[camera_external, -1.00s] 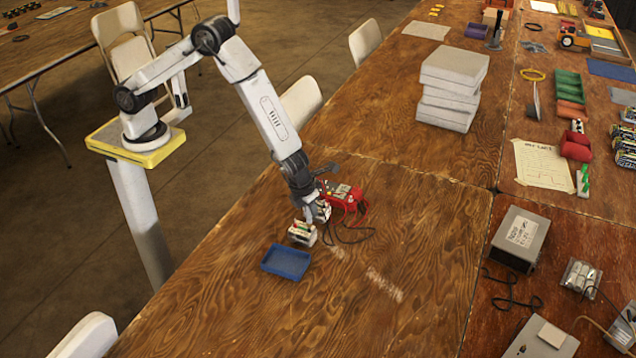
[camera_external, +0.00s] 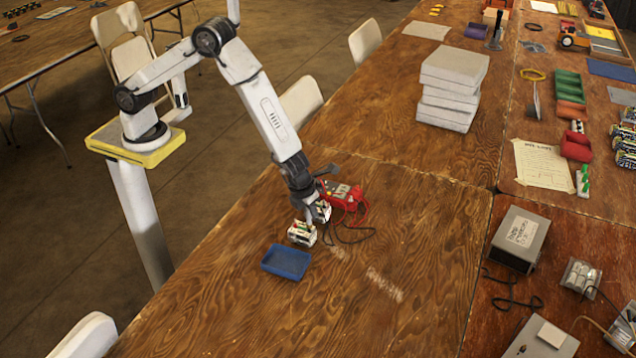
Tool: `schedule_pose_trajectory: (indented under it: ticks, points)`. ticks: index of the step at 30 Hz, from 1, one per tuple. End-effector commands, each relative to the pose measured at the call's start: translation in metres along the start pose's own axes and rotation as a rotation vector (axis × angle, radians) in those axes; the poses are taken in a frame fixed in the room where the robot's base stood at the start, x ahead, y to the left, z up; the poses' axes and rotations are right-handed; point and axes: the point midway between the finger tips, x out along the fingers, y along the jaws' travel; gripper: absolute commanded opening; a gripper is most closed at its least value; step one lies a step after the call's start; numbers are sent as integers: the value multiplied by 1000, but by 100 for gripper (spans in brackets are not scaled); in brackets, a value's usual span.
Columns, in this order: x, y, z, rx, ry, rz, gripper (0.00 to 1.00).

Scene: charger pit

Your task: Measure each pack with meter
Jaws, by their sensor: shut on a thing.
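A red meter (camera_external: 342,192) with red and black leads lies on the wooden table, just behind and right of my gripper. My gripper (camera_external: 314,212) is low over the table, pointing down and shut on a small white pack (camera_external: 322,211); the arm partly hides this pack. Whether the held pack touches the table, I cannot tell. Another white pack (camera_external: 301,234) with coloured bits on top stands just in front, close to the gripper. A blue tray (camera_external: 286,262) lies in front of that pack and looks empty. The meter's reading is too small to make out.
The leads (camera_external: 352,236) lie loosely right of the packs. A stack of grey boxes (camera_external: 450,88) stands farther back. A grey box (camera_external: 520,238), a paper sheet (camera_external: 543,165) and several small items fill the right-hand tables. The table front and right of the tray is clear.

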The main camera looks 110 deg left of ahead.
Motion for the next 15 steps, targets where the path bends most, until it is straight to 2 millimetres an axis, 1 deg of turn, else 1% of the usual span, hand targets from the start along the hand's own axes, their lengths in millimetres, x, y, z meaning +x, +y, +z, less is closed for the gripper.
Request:
schedule_pose_trajectory:
  ticks: [8, 9, 11, 12, 15]
  points:
    - [1, 0, 0, 0, 0, 0, 0]
    - [1, 0, 0, 0, 0, 0, 33]
    - [1, 0, 0, 0, 0, 0, 52]
    - [0, 0, 0, 0, 0, 0, 64]
    - [0, 0, 0, 0, 0, -1, 64]
